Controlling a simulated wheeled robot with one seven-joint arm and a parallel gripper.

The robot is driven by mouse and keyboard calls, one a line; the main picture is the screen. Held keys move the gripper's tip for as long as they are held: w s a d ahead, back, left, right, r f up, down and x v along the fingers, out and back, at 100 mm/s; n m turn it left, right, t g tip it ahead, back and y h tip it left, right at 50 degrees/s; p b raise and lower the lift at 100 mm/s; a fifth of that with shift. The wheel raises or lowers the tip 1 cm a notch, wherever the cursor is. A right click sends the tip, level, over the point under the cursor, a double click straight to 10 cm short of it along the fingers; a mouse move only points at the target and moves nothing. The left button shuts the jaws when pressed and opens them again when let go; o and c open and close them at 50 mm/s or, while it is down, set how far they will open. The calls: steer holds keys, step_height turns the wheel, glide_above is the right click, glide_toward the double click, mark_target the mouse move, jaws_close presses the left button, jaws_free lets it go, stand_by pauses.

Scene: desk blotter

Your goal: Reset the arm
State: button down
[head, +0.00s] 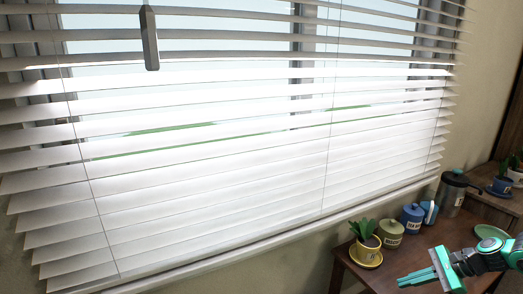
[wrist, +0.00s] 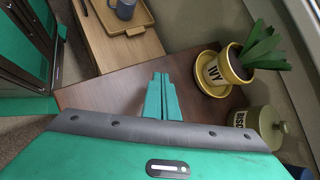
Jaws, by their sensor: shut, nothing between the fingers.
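My gripper (head: 418,277) is at the lower right of the head view, teal-green, with its fingers together and empty. The wrist view shows the closed fingers (wrist: 162,97) pointing over the brown wooden desk top (wrist: 110,93). In the head view the gripper is in front of the desk (head: 390,276), to the right of and below a yellow potted plant.
A yellow pot (wrist: 222,70) marked "IVY" stands on a yellow saucer (wrist: 205,82), right of my fingers. A green canister (wrist: 262,122), a blue canister (head: 412,217) and a dark jug (head: 452,195) line the window side. A tray (wrist: 126,20) holds a mug (wrist: 124,9).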

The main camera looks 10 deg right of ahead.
steer(key=s+a+r+n+g+h, duration=0.2)
steer(key=s+a+r+n, duration=0.3)
steer(key=s+r, duration=0.6)
steer(key=s+a+r+n+g+h, duration=0.2)
steer(key=s+a+r+n+h, duration=0.3)
steer(key=s+r, duration=0.6)
steer(key=shift+s+a+r+n+g+h, duration=0.35)
steer(key=shift+s+n, duration=0.55)
steer(key=shift+n, duration=0.5)
